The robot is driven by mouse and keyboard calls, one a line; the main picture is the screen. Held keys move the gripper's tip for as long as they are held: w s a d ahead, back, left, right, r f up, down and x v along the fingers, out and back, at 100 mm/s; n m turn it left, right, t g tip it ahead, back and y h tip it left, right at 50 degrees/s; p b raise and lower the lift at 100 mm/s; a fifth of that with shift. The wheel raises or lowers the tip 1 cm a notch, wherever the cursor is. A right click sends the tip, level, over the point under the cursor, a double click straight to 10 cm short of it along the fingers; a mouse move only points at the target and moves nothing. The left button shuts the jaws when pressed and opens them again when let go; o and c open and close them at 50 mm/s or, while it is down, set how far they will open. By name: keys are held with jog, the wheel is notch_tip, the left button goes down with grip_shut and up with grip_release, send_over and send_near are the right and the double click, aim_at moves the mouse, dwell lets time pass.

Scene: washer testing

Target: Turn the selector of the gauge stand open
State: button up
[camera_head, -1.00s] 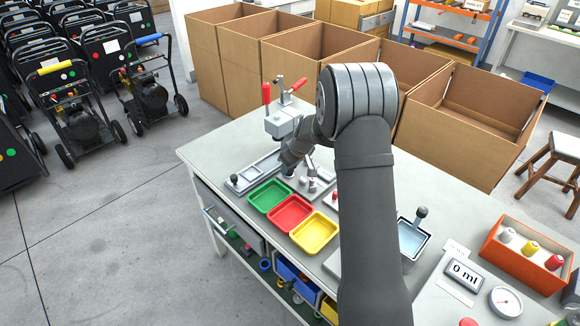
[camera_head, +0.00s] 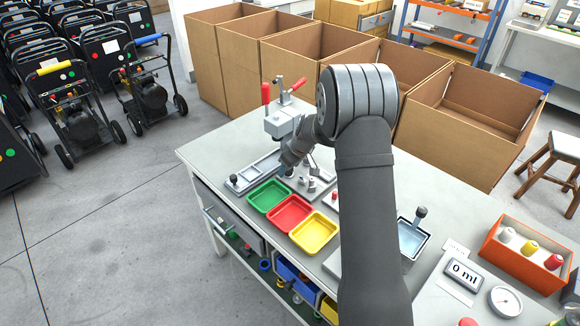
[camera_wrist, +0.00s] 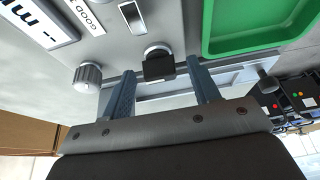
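My gripper (camera_head: 287,170) is low over the far left part of the bench in the head view, partly hidden by my own wrist. In the wrist view my gripper (camera_wrist: 160,67) is open, with its two fingers apart. A dark knob with a round metal base (camera_wrist: 158,64), which looks like the selector, shows between the fingertips. Gaps show on both sides, and I see no finger touching it. A ribbed grey knob (camera_wrist: 88,76) is to its left on the same grey panel (camera_wrist: 110,50). I cannot tell the selector's setting.
A clamp with red handles (camera_head: 282,122) stands behind my gripper. Green (camera_head: 268,196), red (camera_head: 289,213) and yellow (camera_head: 314,233) trays lie in front. The green tray (camera_wrist: 255,45) is close on the right in the wrist view. Open cardboard boxes (camera_head: 460,120) stand behind the bench.

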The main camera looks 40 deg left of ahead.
jog(key=shift+r, duration=0.1)
jog(key=v, duration=1.7)
jog(key=x, duration=1.7)
